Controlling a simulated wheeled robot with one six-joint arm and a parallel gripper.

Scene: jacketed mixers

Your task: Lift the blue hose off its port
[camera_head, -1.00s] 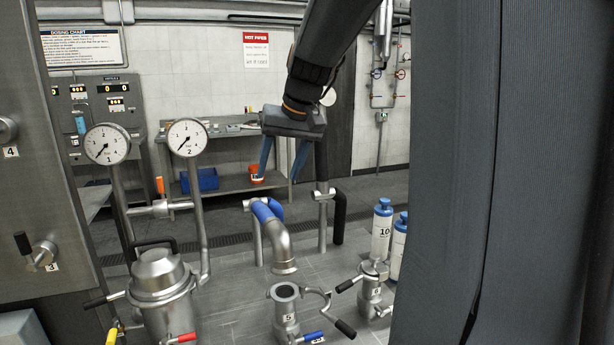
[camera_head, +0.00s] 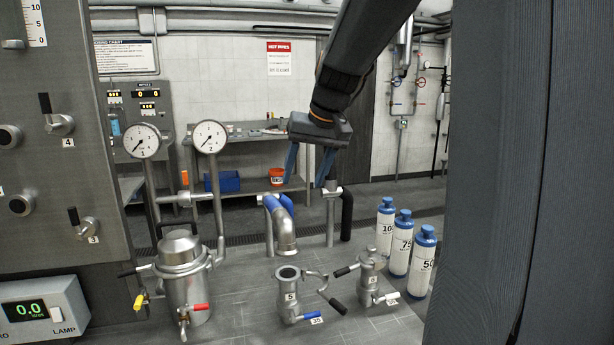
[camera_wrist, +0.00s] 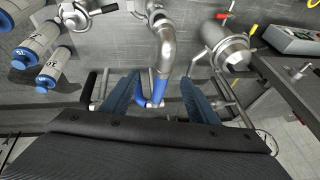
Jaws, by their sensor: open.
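The blue hose (camera_head: 279,203) is a bent pipe with a blue sleeve at its top and a bare metal elbow curving down in front. In the wrist view its blue part (camera_wrist: 160,88) lies between and beyond my fingers. In the head view the elbow's open end is above and behind the mouth of the port marked 5 (camera_head: 290,297), apart from it in the picture. My gripper (camera_head: 306,183) is open and empty, pointing down above and slightly right of the hose. Its fingers (camera_wrist: 160,84) stand on either side of the blue sleeve in the wrist view, apparently without touching it.
A black-handled post (camera_head: 331,215) stands right of the hose. A lidded metal vessel (camera_head: 183,280) with gauges is at left, and port 6 (camera_head: 368,275) at right. Blue-capped bottles (camera_head: 400,255) stand further right. A bench (camera_head: 240,160) is behind.

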